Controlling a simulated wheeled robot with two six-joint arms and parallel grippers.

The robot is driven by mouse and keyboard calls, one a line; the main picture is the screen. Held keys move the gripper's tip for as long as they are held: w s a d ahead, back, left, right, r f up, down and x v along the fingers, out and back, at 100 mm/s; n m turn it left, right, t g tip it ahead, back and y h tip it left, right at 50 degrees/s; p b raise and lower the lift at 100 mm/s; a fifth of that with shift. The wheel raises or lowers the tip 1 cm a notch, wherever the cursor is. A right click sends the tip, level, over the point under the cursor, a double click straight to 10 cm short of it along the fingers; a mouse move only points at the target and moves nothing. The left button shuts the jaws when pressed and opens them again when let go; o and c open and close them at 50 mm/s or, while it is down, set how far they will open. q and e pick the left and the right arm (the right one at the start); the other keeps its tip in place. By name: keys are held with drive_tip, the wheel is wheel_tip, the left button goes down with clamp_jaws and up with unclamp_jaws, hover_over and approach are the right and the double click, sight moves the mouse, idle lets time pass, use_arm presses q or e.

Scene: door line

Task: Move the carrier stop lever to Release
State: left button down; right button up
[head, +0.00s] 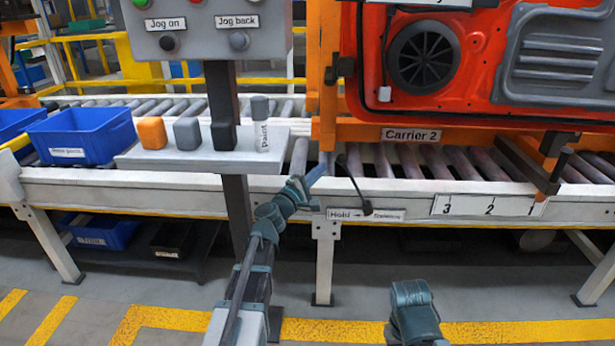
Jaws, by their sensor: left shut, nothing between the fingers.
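The carrier stop lever (353,182) is a thin black rod on the front rail of the conveyor. It leans up and to the left from its pivot, above a small plate (340,214) marked Hold at its left end; the print at the right end is too small to read surely. My left gripper (318,170) is shut and empty. In the picture it is just left of the lever's top, with a small gap between them. My right gripper does not show; only part of my right arm is at the bottom.
An orange carrier with a Carrier 2 label (411,134) holds a red door (430,90) above the rollers. A grey panel (207,30) with jog buttons stands on a post, with a shelf (145,162) of blocks below. A blue bin (82,137) is at left.

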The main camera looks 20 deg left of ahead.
use_arm(q)
drive_tip(key=shift+w+d+r, duration=0.2)
drive_tip(key=shift+w+d, duration=0.05)
drive_tip(key=shift+d, duration=0.3)
drive_tip(key=shift+w+d+r, duration=0.15)
drive_tip(key=shift+w+d, duration=0.05)
drive_tip(key=shift+d, duration=0.3)
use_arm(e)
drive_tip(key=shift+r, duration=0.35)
